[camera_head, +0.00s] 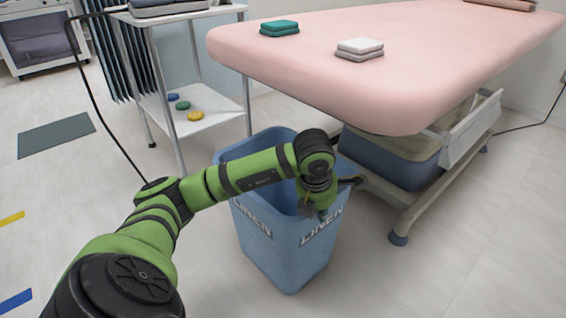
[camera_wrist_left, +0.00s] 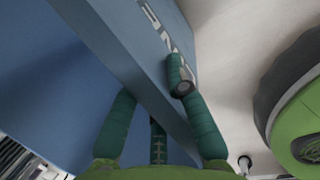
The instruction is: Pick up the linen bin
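The linen bin (camera_head: 285,250) is a tall, open blue bin with white LINEN lettering on its sides. It stands on the floor just below the pink table. My left arm reaches over it, and my left gripper (camera_head: 318,208) points down at its near right rim. In the left wrist view, the bin's wall (camera_wrist_left: 120,50) runs between the green fingers of the left gripper (camera_wrist_left: 160,115). One finger is on the inner side and one lies against or close to the lettered outer face. Whether they press on the wall is unclear. My right gripper is out of view.
The pink treatment table (camera_head: 400,65) overhangs close behind the bin, with folded towels on top. Its metal leg and foot (camera_head: 398,238) stand right of the bin. A white trolley (camera_head: 195,120) stands behind left. The floor in front and at right is clear.

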